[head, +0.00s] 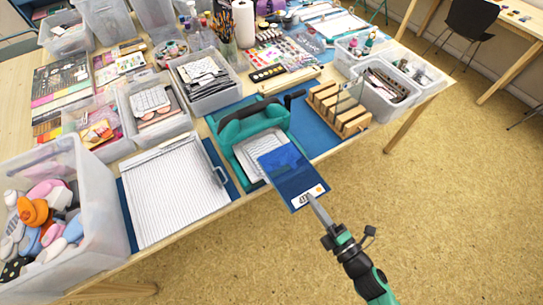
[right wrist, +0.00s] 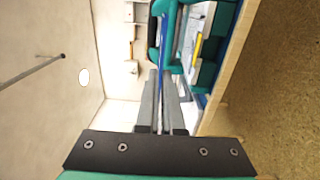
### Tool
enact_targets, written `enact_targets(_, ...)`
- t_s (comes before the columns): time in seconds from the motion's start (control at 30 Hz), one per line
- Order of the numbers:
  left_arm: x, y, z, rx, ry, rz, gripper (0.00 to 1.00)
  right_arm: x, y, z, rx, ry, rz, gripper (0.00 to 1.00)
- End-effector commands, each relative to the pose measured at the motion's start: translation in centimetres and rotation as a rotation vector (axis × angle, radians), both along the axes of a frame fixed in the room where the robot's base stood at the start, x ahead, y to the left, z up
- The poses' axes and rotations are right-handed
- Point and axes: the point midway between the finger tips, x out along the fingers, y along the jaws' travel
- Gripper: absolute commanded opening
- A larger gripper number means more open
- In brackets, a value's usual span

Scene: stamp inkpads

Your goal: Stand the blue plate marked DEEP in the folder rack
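The blue plate (head: 284,168) is held out over the table's front edge, in front of the teal press. It has a white label with an orange dot at its near end; the lettering is too small to read surely. My right gripper (head: 313,200) is shut on that near end. In the right wrist view the plate (right wrist: 163,50) shows edge-on, a thin blue strip between the fingers (right wrist: 161,100). The wooden folder rack (head: 326,100) stands on the blue mat, beyond the plate to its right, its slots facing up. My left gripper is not in view.
The teal press (head: 238,128) stands left of the rack, with a dark handle toward it. Clear bins (head: 382,103) stand close to the rack's right. A white ruled board (head: 172,190) lies left of the press. Bare blue mat (head: 312,134) lies between press and rack.

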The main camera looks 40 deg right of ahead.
Motion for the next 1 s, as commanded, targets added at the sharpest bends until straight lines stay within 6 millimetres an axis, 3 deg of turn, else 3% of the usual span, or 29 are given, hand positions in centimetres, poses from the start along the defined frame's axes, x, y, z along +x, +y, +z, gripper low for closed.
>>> enact_targets(0.37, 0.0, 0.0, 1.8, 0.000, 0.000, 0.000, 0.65, -6.2, 0.6, 1.2, 0.002, 0.004, -0.004, 0.00)
enact_targets(0.53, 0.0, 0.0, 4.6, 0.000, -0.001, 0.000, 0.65, -8.4, 0.6, 1.9, -0.003, 0.001, -0.012, 0.00)
enact_targets(1.0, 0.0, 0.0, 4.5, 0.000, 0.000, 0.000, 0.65, -8.9, 1.0, 1.3, 0.001, -0.001, 0.001, 0.00)
